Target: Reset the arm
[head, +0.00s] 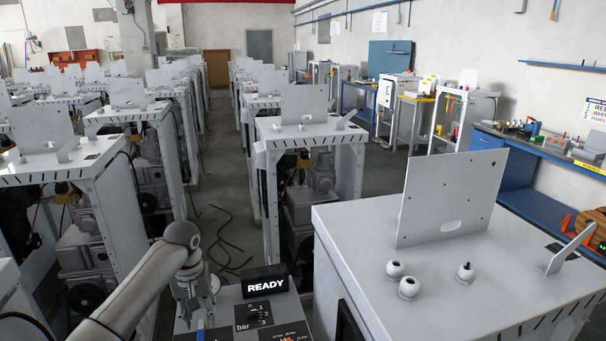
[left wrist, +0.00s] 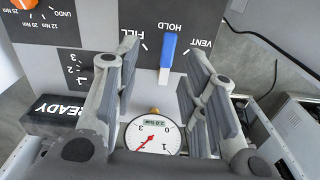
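My left arm (head: 135,290) reaches in from the left in the head view. Its gripper (head: 194,293) is above the grey control panel (head: 230,297). In the left wrist view the two fingers of the left gripper (left wrist: 163,58) are spread apart with nothing gripped. A blue lever (left wrist: 168,50) shows between the fingertips and points to HOLD, between the FILL and VENT marks. In the head view the blue lever (head: 201,331) is partly cut off at the lower edge. My right gripper is in neither view.
A black READY sign (head: 264,281) stands on the panel. A round gauge (left wrist: 152,136) with a red needle is close below the fingers, and an orange knob (left wrist: 24,4) is at the upper left. A large grey cabinet (head: 350,232) stands at right.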

